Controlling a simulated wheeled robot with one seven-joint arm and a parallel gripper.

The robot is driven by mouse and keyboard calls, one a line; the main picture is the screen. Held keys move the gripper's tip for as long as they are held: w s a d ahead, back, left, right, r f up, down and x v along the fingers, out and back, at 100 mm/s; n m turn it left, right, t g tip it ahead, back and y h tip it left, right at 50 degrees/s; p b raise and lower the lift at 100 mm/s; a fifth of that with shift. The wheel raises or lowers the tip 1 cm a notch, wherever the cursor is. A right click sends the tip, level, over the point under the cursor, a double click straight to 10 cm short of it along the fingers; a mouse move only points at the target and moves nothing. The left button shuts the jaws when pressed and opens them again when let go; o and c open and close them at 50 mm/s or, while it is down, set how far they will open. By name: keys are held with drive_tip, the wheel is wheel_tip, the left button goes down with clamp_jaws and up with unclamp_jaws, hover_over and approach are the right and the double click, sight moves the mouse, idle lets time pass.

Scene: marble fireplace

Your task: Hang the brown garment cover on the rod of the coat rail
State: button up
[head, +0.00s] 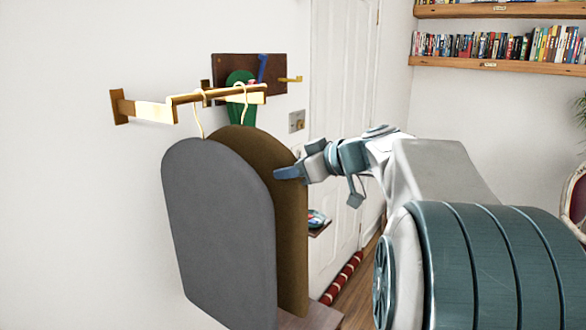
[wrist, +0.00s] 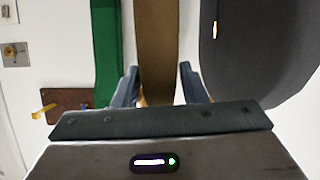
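The brown garment cover (head: 292,215) hangs upright behind the grey cover, and its gold hook (head: 242,92) appears to be over the rod of the coat rail (head: 220,95). Whether the hook rests fully on the rod is too small to tell. My gripper (head: 288,172) is at the cover's right edge. In the wrist view, my gripper (wrist: 160,84) has its fingers apart, one on each side of the brown cover (wrist: 157,40). A light gap shows beside the left finger. The cover's left part is hidden by the grey cover.
A grey garment cover (head: 218,235) hangs close in front, left of the brown one. Behind is a wooden hook board (head: 222,66) with a green item (head: 236,78). Bookshelves (head: 500,65) are at the far right.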

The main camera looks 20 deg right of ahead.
drive_tip(key=o, duration=0.4)
drive_tip(key=shift+w+a+f, duration=0.1)
drive_tip(key=shift+w+f, duration=0.05)
drive_tip(key=shift+o, duration=0.2)
drive_tip(key=b+v, duration=0.3)
drive_tip(key=v, duration=1.1)
drive_tip(key=s+a+f+m+g+h, duration=0.1)
drive_tip(key=s+a+f+m+g, duration=0.15)
drive_tip(key=a+f, duration=0.6)
drive_tip(key=s+a+f+m+g+h, duration=0.2)
drive_tip(key=s+f, duration=0.4)
drive_tip(key=f, duration=0.5)
drive_tip(key=s+a+f+m+g+h, duration=0.3)
drive_tip(key=s+f, duration=0.4)
drive_tip(key=f, duration=0.5)
drive_tip(key=shift+s+a+g+h, duration=0.15)
drive_tip(key=shift+a+g+h, duration=0.2)
drive_tip(key=shift+a+h, duration=0.5)
